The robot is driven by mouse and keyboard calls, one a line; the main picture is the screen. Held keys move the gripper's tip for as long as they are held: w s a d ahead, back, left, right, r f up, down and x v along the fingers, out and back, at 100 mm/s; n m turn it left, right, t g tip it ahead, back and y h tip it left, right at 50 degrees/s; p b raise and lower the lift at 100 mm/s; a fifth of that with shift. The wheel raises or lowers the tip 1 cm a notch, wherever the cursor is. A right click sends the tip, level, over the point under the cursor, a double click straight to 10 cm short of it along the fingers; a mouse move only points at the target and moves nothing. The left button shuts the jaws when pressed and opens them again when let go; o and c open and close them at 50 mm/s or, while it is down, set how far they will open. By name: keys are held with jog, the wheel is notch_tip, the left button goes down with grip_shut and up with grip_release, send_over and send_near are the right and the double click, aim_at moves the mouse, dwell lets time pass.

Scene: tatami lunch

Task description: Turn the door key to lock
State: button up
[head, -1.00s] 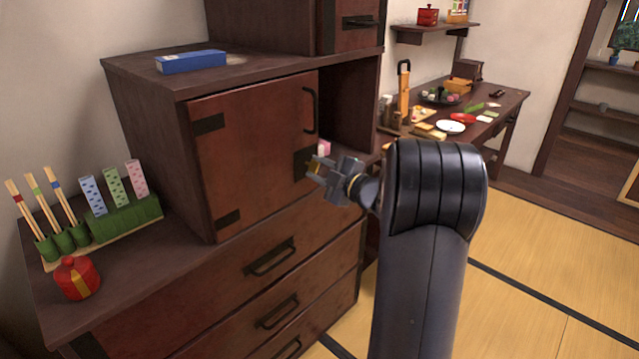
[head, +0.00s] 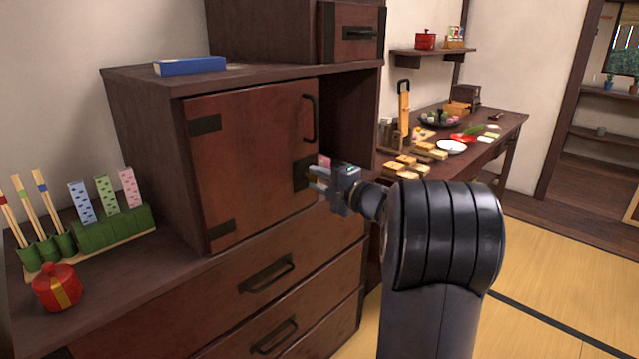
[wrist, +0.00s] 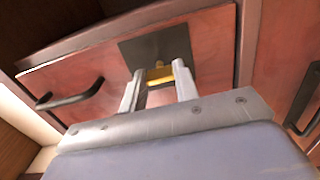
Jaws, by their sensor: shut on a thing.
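The red-brown cabinet door (head: 250,155) is closed flush in its frame, with a dark pull handle at its upper right. A dark lock plate (head: 303,174) sits at the door's right edge; it also shows in the wrist view (wrist: 186,45). My gripper (head: 318,177) reaches this plate from the right. In the wrist view my gripper (wrist: 158,80) has its two fingers on either side of the yellow brass key (wrist: 158,72), shut on it at the plate. The head view hides the key behind the fingers. Its exact turn angle is hard to tell.
A blue box (head: 190,66) lies on the cabinet top. Chopsticks, patterned cards in a green holder (head: 115,228) and a red pot (head: 57,288) stand at left. Drawers with dark handles are below. A table (head: 490,150) with food stands behind right; tatami floor is open at right.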

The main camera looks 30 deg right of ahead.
dwell(0.3)
jog(key=o, duration=1)
jog(key=p+v, duration=0.1)
jog(key=v, duration=0.9)
jog(key=shift+s+d, duration=0.15)
jog(key=shift+s, duration=0.25)
jog(key=shift+w, duration=0.1)
jog(key=x, duration=1)
jog(key=shift+w+b, duration=0.3)
jog(key=shift+b, duration=0.1)
jog(key=shift+s, duration=0.1)
